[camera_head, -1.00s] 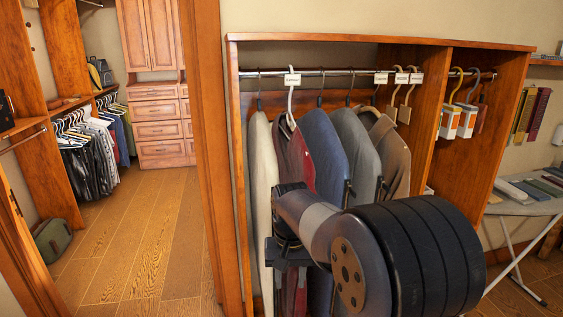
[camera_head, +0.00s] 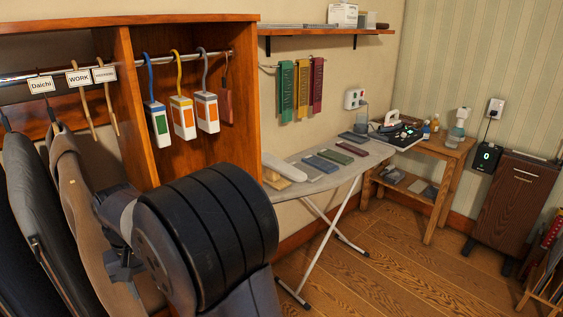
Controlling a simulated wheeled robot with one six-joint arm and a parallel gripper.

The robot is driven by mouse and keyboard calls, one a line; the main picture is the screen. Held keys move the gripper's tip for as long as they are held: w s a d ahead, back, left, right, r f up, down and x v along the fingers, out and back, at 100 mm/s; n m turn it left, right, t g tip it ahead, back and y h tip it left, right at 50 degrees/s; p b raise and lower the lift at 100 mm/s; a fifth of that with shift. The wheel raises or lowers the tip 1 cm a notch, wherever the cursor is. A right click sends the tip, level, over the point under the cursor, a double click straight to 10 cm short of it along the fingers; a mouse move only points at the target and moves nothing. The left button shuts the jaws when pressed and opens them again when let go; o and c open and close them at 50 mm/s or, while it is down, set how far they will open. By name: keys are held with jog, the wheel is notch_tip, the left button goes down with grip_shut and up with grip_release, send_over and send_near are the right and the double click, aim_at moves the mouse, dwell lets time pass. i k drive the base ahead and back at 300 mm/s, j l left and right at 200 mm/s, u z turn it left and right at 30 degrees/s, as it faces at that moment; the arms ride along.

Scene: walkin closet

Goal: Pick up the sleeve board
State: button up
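A small pale padded board with a rounded end, which looks like the sleeve board (camera_head: 284,167), lies at the left end of the grey ironing board (camera_head: 318,182). My gripper (camera_head: 122,270) is at the lower left, in front of the hanging garments and well left of the ironing board. My own arm hides much of it, and its fingers are too unclear to tell open from shut. I see nothing clearly held.
Several folded cloths (camera_head: 336,155) lie along the ironing board. The closet frame (camera_head: 135,110) stands between the garments and ironing board. Wooden floor (camera_head: 400,260) is clear in front.

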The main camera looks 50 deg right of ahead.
aim_at(276, 167)
jog(key=i+l, duration=0.1)
jog(key=l, duration=1.1)
jog(key=i+l+u, duration=0.15)
jog(key=l, duration=1.65)
jog(key=i+l, duration=0.1)
jog(key=l, duration=0.4)
jog(key=i+l, duration=0.3)
jog(key=i, duration=0.15)
jog(key=u, duration=0.05)
